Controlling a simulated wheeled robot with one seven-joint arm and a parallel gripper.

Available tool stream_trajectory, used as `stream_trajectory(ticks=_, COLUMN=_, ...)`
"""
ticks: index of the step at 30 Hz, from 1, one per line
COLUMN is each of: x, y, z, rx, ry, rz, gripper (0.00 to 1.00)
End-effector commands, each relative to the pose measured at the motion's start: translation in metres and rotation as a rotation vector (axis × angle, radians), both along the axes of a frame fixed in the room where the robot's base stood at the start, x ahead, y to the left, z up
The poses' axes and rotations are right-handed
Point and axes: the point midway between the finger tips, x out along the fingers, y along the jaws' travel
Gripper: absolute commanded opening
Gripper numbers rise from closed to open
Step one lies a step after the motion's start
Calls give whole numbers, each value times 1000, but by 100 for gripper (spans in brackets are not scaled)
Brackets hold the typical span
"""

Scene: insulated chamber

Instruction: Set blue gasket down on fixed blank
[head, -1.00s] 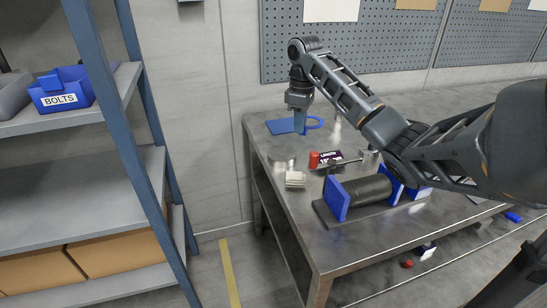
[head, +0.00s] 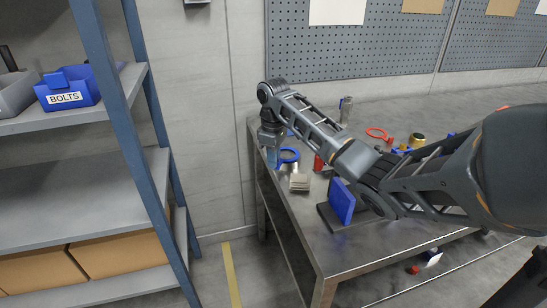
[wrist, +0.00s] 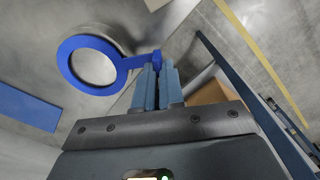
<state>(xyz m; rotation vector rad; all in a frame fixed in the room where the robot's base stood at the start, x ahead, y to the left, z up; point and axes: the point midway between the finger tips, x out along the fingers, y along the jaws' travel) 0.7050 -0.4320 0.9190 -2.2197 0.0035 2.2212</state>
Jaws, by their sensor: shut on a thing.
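The ring sticks out to the left of the fingers there. In the head view the gasket (head: 297,158) shows just right of the gripper, above or over a round silver piece (head: 292,168). This piece may be the fixed blank; I cannot tell for sure, nor whether the ring touches it.
A small pale stack (head: 299,182) lies just in front. A blue plate (head: 341,201) on a dark base stands to the right, partly hidden by my arm. A red ring (head: 377,133) and brass piece (head: 417,140) lie farther back. A shelf (head: 108,88) stands left.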

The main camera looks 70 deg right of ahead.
Motion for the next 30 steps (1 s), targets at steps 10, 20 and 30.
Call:
stream_trajectory(ticks=10, x=0, y=0, z=-3, rx=0, ry=0, rz=0, gripper=0)
stream_trajectory(ticks=20, x=0, y=0, z=-2, rx=0, ry=0, rz=0, gripper=34)
stream_trajectory(ticks=30, x=1, y=0, z=10, rx=-2, ry=-2, rz=2, gripper=34)
